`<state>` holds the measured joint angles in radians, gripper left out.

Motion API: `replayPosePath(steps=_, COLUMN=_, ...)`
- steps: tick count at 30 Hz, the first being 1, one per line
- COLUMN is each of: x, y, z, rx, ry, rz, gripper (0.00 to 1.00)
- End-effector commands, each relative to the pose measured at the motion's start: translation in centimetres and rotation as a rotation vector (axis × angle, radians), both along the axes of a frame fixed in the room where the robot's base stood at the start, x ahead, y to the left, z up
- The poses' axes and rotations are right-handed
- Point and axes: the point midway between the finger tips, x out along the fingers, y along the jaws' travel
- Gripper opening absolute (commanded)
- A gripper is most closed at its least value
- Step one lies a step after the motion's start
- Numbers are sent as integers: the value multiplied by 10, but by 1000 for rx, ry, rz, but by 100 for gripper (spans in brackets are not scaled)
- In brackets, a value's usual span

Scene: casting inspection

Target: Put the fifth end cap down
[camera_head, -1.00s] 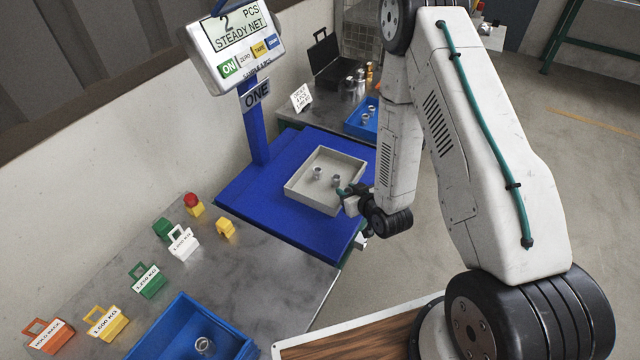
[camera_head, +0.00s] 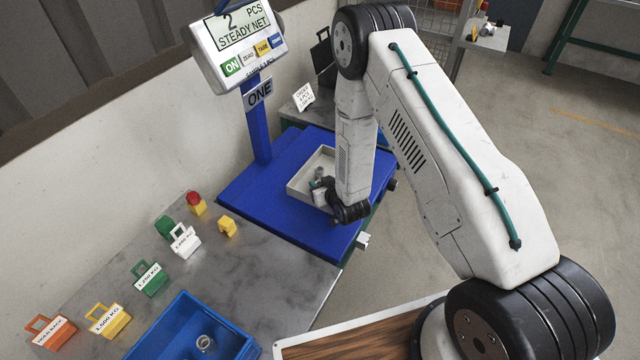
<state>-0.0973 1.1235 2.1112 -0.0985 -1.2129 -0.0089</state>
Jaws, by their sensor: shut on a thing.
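A pale grey tray (camera_head: 325,156) sits on the blue scale platform (camera_head: 247,192). My gripper (camera_head: 320,190) is over the tray's near part, shut on an end cap that is mostly hidden by the gripper. A small grey metal end cap (camera_head: 319,172) shows right at the gripper; I cannot tell whether it stands in the tray or is the held one. Another end cap (camera_head: 205,343) lies in the near blue bin (camera_head: 165,322).
Several labelled weights, such as the green one (camera_head: 150,279) and the white one (camera_head: 184,241), stand on the grey bench left of the scale. A white card (camera_head: 303,97) stands behind the platform. My arm hides the far blue bin.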

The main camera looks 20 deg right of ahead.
Motion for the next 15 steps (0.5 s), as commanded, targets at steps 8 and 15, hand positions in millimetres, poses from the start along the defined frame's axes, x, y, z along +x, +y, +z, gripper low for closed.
replayPosePath(steps=8, x=0, y=0, z=-2, rx=0, ry=0, rz=0, gripper=5)
replayPosePath(steps=15, x=0, y=0, z=-2, rx=0, ry=-1, rz=0, gripper=53)
